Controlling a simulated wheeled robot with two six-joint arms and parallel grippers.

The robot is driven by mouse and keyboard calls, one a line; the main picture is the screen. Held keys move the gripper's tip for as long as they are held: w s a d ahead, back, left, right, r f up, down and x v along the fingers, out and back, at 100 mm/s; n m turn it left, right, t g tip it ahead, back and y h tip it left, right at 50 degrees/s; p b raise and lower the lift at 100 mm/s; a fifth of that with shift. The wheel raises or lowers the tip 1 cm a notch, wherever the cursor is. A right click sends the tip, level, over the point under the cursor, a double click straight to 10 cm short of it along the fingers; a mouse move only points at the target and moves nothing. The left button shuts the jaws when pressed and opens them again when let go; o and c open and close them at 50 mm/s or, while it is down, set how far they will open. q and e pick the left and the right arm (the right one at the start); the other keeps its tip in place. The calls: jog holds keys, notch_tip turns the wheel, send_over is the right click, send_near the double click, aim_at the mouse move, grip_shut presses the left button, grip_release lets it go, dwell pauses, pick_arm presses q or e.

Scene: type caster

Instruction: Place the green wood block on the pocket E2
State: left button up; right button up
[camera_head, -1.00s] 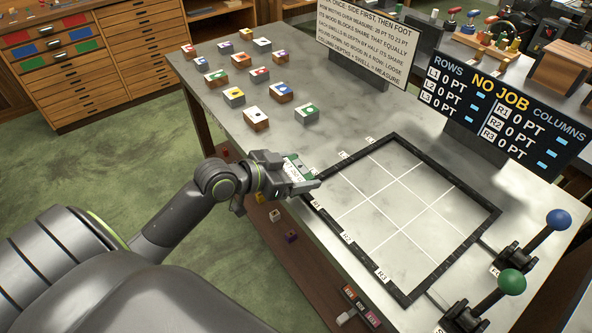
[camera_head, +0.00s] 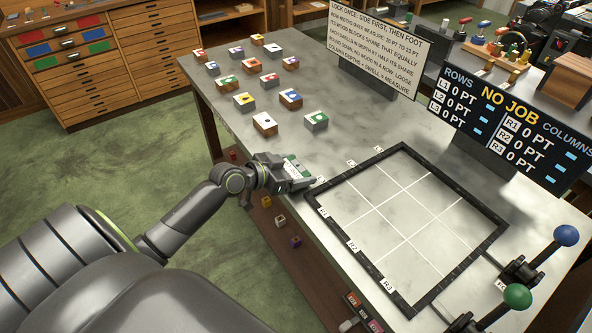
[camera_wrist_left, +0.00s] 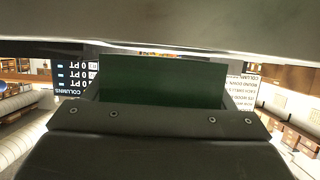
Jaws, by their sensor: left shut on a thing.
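My left gripper (camera_head: 290,177) is shut on a green block (camera_head: 296,166). It holds the block near the table's left edge, just outside the left corner of the black-framed grid (camera_head: 443,185). In the left wrist view the block (camera_wrist_left: 160,80) shows as a dark green slab between the jaws. The grid has white lines, with R1, R2 and R3 tags along its near-left side and small tags along its upper-left side. No label reading E2 can be made out, so I cannot tell which pocket it is. My right gripper is not in view.
An instruction sign (camera_head: 378,45) and a scoreboard (camera_head: 505,115) stand behind the grid. Levers with blue (camera_head: 566,235) and green (camera_head: 517,296) knobs stand at the right. The grid cells look empty.

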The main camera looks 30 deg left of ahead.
pick_arm(q)
jog(key=shift+f, duration=0.2)
jog(key=shift+f, duration=0.1)
jog(key=shift+f, duration=0.15)
jog(key=o, duration=0.8)
jog(key=shift+c, duration=0.2)
jog(key=shift+r, duration=0.3)
jog(key=shift+s+a, duration=0.1)
jog(key=shift+s, duration=0.15)
jog(key=v, duration=1.1)
jog(key=shift+s, duration=0.15)
